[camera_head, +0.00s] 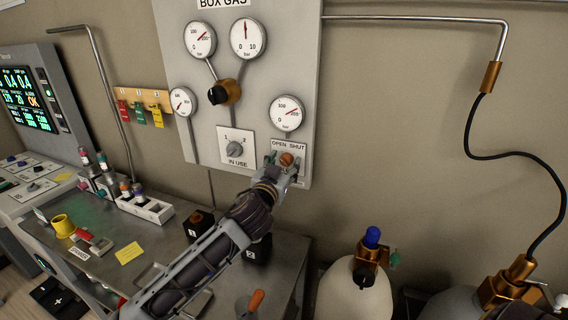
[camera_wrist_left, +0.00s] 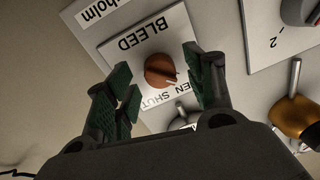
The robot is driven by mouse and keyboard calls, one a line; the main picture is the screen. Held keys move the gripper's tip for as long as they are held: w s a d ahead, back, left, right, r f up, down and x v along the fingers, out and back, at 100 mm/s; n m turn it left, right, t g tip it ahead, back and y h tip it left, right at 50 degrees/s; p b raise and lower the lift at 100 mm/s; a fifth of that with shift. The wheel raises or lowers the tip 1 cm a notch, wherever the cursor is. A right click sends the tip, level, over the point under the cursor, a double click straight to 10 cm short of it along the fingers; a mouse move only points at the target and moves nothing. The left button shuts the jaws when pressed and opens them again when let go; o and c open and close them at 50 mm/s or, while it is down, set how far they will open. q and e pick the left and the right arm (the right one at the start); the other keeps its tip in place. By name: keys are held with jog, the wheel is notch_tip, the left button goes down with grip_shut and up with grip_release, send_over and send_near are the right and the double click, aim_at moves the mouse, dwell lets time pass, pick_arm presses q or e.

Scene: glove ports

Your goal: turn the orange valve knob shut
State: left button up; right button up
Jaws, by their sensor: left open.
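The orange valve knob (camera_head: 286,160) sits on a small white plate (camera_head: 276,146) marked OPEN and SHUT, low on the grey gas panel. In the left wrist view the knob (camera_wrist_left: 160,71) is round with a raised grip bar, and its plate (camera_wrist_left: 131,48) reads BLEED. That view shows the panel turned roughly upside down. My left gripper (camera_head: 283,166) is at the knob in the head view. Its green-padded fingers (camera_wrist_left: 157,76) are open on either side of the knob, with visible gaps. The right finger covers part of the word OPEN. My right gripper is not in view.
Left of the plate is a grey IN USE selector (camera_head: 235,149). Above are several gauges and a brass regulator with a black knob (camera_head: 217,95). Below stands a bench with black blocks (camera_head: 198,225) and a yellow cup (camera_head: 63,225). Gas cylinders (camera_head: 355,295) stand lower right.

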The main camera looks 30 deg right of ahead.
pick_arm(q)
jog(key=shift+w+d, duration=0.15)
jog(key=shift+d, duration=0.05)
jog(key=shift+c, duration=0.3)
jog(key=c, duration=1)
jog(key=shift+o, duration=0.2)
